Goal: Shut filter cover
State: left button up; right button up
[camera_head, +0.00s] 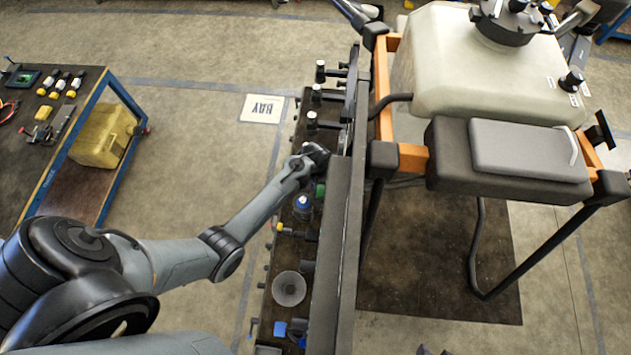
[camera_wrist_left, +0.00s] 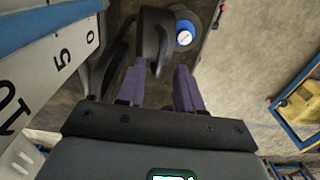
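In the head view my left gripper (camera_head: 318,155) reaches over the dark rack beside the drone frame. Its fingers are hard to make out there. In the left wrist view the two purple fingers of my left gripper (camera_wrist_left: 162,75) stand apart. A dark curved part (camera_wrist_left: 155,35) lies at and beyond the gap between their tips. I cannot tell whether they touch it, or whether it is the filter cover. A blue and white round cap (camera_wrist_left: 184,36) sits just right of it. Small dark tips at the bottom edge of the head view may be my right gripper (camera_head: 432,351).
The drone's pale tank (camera_head: 475,65) and grey-topped box (camera_head: 520,150) stand right on an orange frame. The dark rack (camera_head: 262,290) holds several fittings and a grey round dish (camera_head: 289,288). A workbench (camera_head: 85,105) with a yellow bin (camera_head: 103,137) is left. Open floor lies between.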

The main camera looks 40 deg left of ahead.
pick_arm(q)
jog(key=shift+f, duration=0.85)
grip_shut()
dwell(0.9)
